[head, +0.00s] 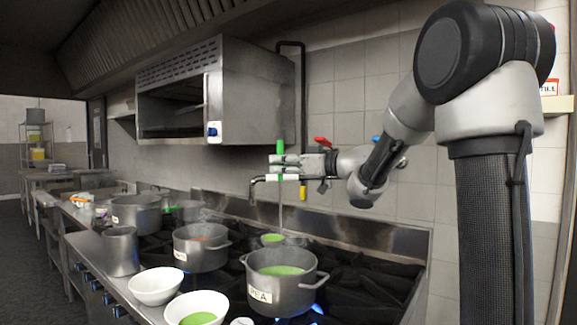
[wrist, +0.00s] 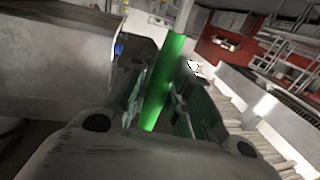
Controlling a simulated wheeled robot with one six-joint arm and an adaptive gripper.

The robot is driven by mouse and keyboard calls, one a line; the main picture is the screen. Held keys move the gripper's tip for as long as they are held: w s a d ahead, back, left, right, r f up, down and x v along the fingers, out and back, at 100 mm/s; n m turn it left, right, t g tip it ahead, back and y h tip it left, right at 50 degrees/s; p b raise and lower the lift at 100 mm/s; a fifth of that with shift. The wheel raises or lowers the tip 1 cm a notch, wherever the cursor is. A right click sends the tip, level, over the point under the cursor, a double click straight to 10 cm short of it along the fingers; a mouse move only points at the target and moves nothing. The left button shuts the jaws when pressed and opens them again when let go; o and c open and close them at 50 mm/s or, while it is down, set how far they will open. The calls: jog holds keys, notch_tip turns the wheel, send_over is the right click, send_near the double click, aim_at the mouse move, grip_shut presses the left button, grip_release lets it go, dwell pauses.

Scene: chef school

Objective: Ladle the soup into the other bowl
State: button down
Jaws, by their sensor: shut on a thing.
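My gripper (head: 288,168) is shut on the green handle of the ladle (head: 280,148), high above the stove. The handle also shows between the fingers in the wrist view (wrist: 164,80). The ladle's thin shaft hangs nearly upright, and its cup (head: 273,239) shows green soup, seen just above the far rim of the pot labelled PEA (head: 262,297). I cannot tell how far the cup is from that pot. Green soup (head: 278,270) is in the pot. One white bowl (head: 157,286) looks empty. A nearer white bowl (head: 185,307) holds green soup and is cut off by the picture's bottom edge.
A pot with reddish contents (head: 200,250) stands left of the PEA pot. A tall grey pot (head: 121,252) and another labelled pot (head: 137,216) stand farther left. Blue flame shows by the PEA pot. A wall oven (head: 215,95) hangs behind. Free burner grates lie at right.

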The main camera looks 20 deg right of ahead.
jog(key=w+a, duration=0.3)
jog(key=a, duration=0.8)
jog(key=w+a, duration=0.3)
jog(key=a, duration=0.8)
jog(key=w+a, duration=0.4)
jog(key=a, duration=0.7)
jog(key=shift+w, duration=0.1)
